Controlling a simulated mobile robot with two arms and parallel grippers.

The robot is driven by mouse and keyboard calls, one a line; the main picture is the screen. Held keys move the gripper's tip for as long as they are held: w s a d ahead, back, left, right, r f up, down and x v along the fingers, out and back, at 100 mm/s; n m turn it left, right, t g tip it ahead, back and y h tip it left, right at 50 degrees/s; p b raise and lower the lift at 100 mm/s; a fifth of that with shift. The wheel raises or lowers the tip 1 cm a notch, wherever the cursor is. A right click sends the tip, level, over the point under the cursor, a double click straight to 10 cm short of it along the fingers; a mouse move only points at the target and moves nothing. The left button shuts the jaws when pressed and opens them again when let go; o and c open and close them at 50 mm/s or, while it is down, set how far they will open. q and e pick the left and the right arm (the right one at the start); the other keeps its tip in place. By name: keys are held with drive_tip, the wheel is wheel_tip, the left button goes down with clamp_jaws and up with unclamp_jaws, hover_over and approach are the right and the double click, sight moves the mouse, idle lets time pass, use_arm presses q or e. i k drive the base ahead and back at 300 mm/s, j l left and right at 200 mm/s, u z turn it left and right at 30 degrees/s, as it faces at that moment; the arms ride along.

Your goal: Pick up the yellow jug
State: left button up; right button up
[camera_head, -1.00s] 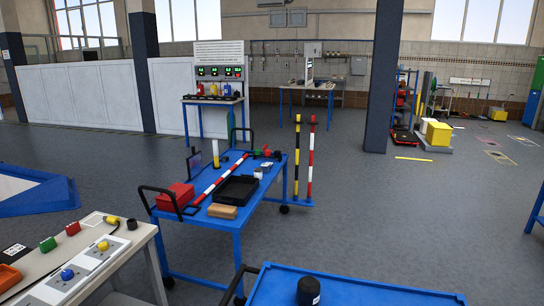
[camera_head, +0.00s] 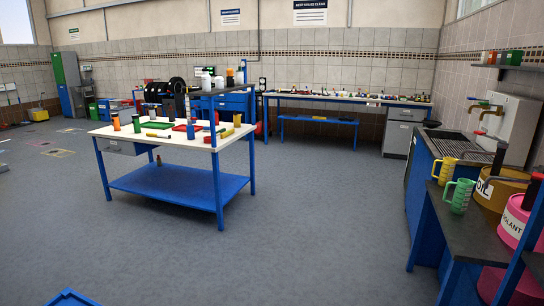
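A yellow jug (camera_head: 445,172) stands upright near the left edge of a dark-topped blue bench (camera_head: 468,233) at the right. A green jug (camera_head: 460,196) stands in front of it, close by. Both jugs have handles. Neither of my grippers shows in the head view, so I cannot see their state.
A yellow oil drum (camera_head: 499,191) and a pink drum (camera_head: 514,222) stand right of the jugs. A sink unit with taps (camera_head: 480,121) is behind. A white-topped worktable (camera_head: 180,146) stands left of centre. The grey floor between is clear.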

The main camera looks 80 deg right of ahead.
sight(448, 164)
drive_tip(key=z, duration=4.25)
drive_tip(key=i+j+z, duration=0.3)
drive_tip(key=z, duration=0.15)
drive_tip(key=i+j+z, duration=0.3)
drive_tip(key=j+z, duration=0.15)
